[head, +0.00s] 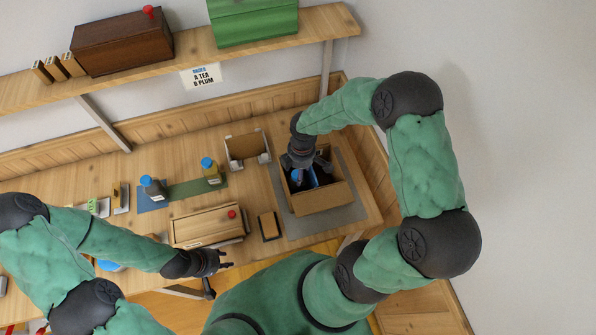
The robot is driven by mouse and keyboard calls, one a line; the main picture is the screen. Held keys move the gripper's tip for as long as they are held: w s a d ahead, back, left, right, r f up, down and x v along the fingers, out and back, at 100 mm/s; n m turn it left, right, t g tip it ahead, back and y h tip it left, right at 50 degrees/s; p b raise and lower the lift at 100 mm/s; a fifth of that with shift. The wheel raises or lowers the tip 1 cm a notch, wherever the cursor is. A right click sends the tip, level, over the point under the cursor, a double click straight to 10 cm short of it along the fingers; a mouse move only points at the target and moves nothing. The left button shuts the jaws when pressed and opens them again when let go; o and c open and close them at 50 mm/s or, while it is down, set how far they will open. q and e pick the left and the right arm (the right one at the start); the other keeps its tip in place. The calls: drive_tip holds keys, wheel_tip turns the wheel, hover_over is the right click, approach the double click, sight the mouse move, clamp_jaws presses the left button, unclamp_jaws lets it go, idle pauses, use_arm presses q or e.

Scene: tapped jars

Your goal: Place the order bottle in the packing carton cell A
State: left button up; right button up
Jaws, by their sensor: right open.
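The packing carton (322,199) stands open at the right of the table, with dividers partly visible inside. My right gripper (302,172) reaches down into the carton from above and is open. A blue-capped bottle (297,177) shows in the carton right at the gripper's fingers; its body is mostly hidden, and I cannot tell contact or which cell it is in. My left gripper (222,261) is open and empty at the table's front edge.
A wall sign (203,77) reads "A TEA, B PLUM". A small open box (247,149) stands behind the carton's left. A wooden box with a red knob (207,225) and a small dark-edged block (269,226) lie in front. The shelf (250,52) hangs above.

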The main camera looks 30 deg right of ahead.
wheel_tip(320, 180, up, 11)
drive_tip(key=shift+d+p, duration=0.4)
drive_tip(key=shift+d, duration=0.05)
